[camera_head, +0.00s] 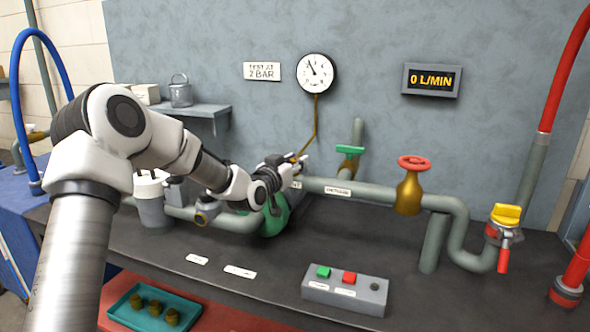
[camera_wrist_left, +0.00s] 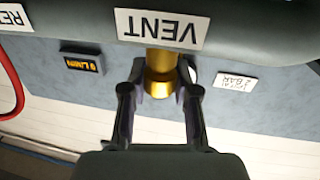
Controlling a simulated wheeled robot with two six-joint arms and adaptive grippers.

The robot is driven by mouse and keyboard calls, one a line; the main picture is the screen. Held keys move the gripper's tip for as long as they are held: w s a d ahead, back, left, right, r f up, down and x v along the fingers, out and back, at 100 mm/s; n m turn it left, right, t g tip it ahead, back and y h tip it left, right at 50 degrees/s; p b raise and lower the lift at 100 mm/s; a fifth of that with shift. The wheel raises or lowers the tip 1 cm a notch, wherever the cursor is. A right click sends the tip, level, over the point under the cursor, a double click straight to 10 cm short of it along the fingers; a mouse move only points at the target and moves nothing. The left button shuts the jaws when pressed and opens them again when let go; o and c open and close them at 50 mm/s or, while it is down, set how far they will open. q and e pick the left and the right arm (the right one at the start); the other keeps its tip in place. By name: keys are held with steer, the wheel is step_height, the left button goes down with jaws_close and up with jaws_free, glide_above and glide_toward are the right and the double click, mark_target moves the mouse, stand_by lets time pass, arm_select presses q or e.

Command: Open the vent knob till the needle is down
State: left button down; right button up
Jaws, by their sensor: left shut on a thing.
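The round white gauge (camera_head: 316,73) hangs on the wall in the head view. Its thin black needle points up and slightly left. My left gripper (camera_head: 297,172) is at the pipe below the gauge. In the wrist view, which is upside down, my left gripper (camera_wrist_left: 160,80) is shut on the gold vent knob (camera_wrist_left: 160,58), with one finger on each side. The white VENT label (camera_wrist_left: 161,29) is on the grey pipe beside the knob. In the head view the knob is hidden by the gripper. My right gripper is not in view.
A green-handled valve (camera_head: 350,150), a red handwheel (camera_head: 414,162) and a yellow knob (camera_head: 507,214) stand to the right. The flow display (camera_head: 432,80) reads 0 L/MIN. A button box (camera_head: 345,291) and a teal tray (camera_head: 122,307) lie in front.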

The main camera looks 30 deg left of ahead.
arm_select(q)
steer(key=n+y, duration=0.1)
steer(key=y, duration=0.1)
steer(key=shift+d+n+g+y, duration=0.15)
steer(key=shift+n+g+y, duration=0.15)
steer(key=shift+n+y, duration=0.1)
steer(key=n+y+p, duration=0.1)
steer(key=y, duration=0.1)
steer(key=n+g+y+p, duration=0.1)
steer(key=shift+r+n+y, duration=0.2)
steer(key=shift+n+y, duration=0.2)
steer(key=n+g+y+p, duration=0.5)
steer(key=g+y, duration=0.1)
steer(key=shift+r+y, duration=0.1)
steer(key=shift+y, duration=0.2)
steer(key=n+g+y+p, duration=0.1)
steer(key=n+g, duration=0.1)
steer(key=g, duration=0.1)
steer(key=shift+n+y+p, duration=0.3)
steer(key=shift+n, duration=0.1)
steer(key=shift+f+n+g+y+p, duration=0.2)
steer(key=shift+n+g, duration=0.25)
steer(key=shift+g, duration=0.3)
steer(key=shift+n+g+y+p, duration=0.1)
steer(key=shift+n+g+y, duration=0.3)
steer(key=shift+g, duration=0.35)
steer(key=shift+n, duration=0.25)
steer(key=c, duration=0.8)
jaws_free()
steer(key=shift+c, duration=0.2)
